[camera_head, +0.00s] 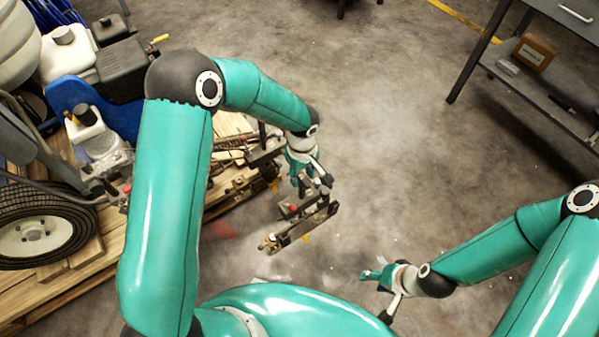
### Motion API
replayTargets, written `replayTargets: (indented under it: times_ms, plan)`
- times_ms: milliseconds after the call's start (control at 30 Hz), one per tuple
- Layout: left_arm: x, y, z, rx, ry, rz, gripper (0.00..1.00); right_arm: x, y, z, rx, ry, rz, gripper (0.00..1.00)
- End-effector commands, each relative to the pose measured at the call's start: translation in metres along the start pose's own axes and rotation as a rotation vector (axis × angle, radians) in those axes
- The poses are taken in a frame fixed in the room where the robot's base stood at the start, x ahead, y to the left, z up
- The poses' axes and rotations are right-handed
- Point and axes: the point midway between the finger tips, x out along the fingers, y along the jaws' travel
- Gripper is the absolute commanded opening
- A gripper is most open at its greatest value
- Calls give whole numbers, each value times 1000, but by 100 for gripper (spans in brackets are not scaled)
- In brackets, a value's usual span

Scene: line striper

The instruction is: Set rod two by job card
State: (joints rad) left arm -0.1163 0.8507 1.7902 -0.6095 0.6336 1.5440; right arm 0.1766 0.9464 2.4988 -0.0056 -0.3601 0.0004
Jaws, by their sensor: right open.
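The line striper (84,75) stands on a wooden pallet at the left, with a tank, a black engine part and a wheel. A metal bar assembly with clamps and a small red part (300,225) extends from its side over the floor. My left gripper (314,186) is above this assembly, close to it; the fingers overlap the dark metal, and I cannot tell whether they touch it or are open or shut. My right gripper (378,290) is low at the bottom centre, open and empty, apart from the assembly. I cannot make out which rod is rod two, and no job card is readable.
The wooden pallet (88,262) fills the lower left. A black tyre with a pale hub (38,236) rests on it. A dark metal shelf table (532,88) at the upper right holds a brown box (535,52). The concrete floor between is clear.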

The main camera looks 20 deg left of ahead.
Motion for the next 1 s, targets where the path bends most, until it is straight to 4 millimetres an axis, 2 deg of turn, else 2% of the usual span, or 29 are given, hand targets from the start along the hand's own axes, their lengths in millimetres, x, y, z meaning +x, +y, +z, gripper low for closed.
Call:
replayTargets:
  times_ms: [267,367,733,900,1000]
  plan:
    - [-9,0,-1,0,3,1,42,-1,0,0,0,0,0,47]
    - [-22,1,-1,-1,3,2,42,-1,0,0,0,0,0,47]
    - [-93,1,-1,0,2,4,42,-1,0,0,0,0,0,47]
    - [-113,2,-1,0,1,2,42,-1,0,0,0,0,0,47]
    - [-118,1,-1,1,1,0,42,-1,0,0,0,0,0,47]
